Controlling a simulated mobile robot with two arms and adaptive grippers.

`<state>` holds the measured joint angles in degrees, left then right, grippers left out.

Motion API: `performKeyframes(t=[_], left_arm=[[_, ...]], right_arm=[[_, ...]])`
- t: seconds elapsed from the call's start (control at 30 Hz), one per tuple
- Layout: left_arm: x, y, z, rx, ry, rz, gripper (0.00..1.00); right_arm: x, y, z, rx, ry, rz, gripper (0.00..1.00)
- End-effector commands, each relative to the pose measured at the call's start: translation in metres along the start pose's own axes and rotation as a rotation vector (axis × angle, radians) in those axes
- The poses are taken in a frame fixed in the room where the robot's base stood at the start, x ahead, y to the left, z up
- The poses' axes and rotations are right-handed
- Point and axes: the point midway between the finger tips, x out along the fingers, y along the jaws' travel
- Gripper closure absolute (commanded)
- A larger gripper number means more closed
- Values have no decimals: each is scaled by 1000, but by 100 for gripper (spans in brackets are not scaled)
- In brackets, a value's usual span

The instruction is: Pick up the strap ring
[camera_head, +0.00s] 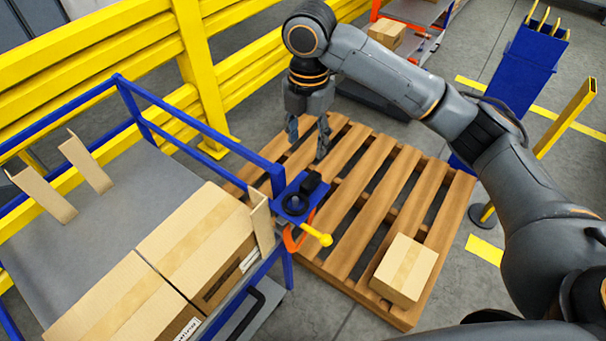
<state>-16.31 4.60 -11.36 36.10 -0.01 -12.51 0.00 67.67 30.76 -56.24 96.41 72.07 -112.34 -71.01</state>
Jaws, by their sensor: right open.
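A black ring (295,205), which looks like the strap ring, lies on a small blue plate (283,217) at the near right corner of the blue cart. A small black block (311,182) is right behind it on the same plate. My right gripper (308,139) is open, points down and is empty. In the picture it is above and slightly right of the ring, apart from it. My left gripper is not in view.
The cart (170,182) holds cardboard boxes (197,240). An orange part (292,240) and a yellow-tipped lever (318,235) are below the plate. A wooden pallet (350,230) with one box (404,270) lies on the right. A yellow barrier (200,75) stands behind.

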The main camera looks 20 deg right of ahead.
Motion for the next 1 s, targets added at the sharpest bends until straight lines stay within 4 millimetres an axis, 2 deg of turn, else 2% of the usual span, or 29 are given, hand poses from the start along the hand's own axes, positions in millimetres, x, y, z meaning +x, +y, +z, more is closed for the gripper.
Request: performKeyframes(t=[0.07, 0.13, 0.33, 0.47, 0.57, 0.73, 0.87, 1.0], left_arm=[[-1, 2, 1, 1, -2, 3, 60], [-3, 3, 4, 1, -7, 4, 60], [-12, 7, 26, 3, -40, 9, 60], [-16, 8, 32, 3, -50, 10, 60], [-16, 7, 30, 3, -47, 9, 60], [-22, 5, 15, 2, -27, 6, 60], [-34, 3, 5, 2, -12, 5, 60], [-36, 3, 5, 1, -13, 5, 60]], right_arm=[[0, -1, 3, -10, -3, -9, 47], [9, -2, 3, -13, -2, -13, 47], [48, -3, 3, -11, -1, -13, 47], [68, -2, 3, -11, -2, -9, 47], [78, -2, 3, -12, -2, -8, 47], [89, -2, 2, -10, -3, -9, 47], [108, -4, 1, -10, -2, -11, 47], [127, -3, 1, -12, -4, -9, 47]])
